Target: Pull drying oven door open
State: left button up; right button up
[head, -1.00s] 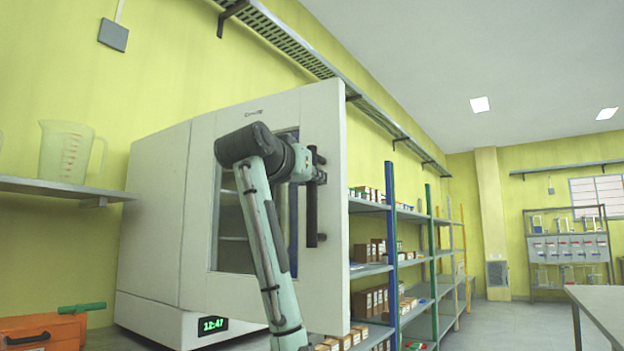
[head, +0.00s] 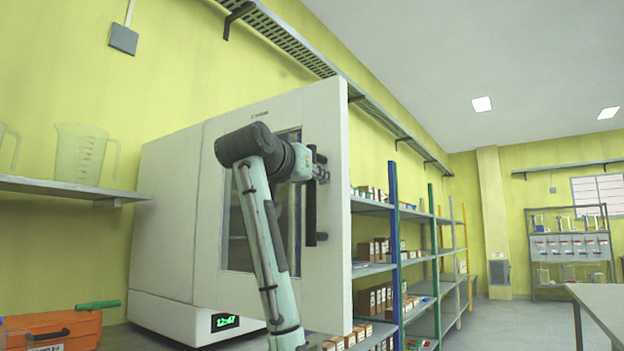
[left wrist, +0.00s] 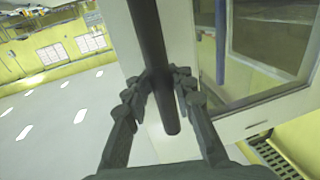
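The drying oven (head: 165,225) is a pale cabinet with a green-lit display on its base. Its door (head: 328,150), with a dark-framed window, stands partly open, its free right edge out towards me. A dark upright bar handle (head: 311,225) is on the door near that edge. My left gripper (head: 318,172) is at the handle's upper part, partly hidden by my wrist. In the left wrist view the handle (left wrist: 150,35) runs between the fingers of my left gripper (left wrist: 160,85), which close in on both sides. My right gripper is not in view.
A wall shelf (head: 60,188) with clear jugs is at left, above an orange toolbox (head: 55,332). Shelving (head: 393,240) with boxes stands behind the door's right edge. A table (head: 600,305) is at far right. Open floor lies between the shelving and the table.

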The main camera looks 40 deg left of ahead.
pick_arm(q)
jog(key=shift+o, duration=1.3)
jog(key=v, duration=1.2)
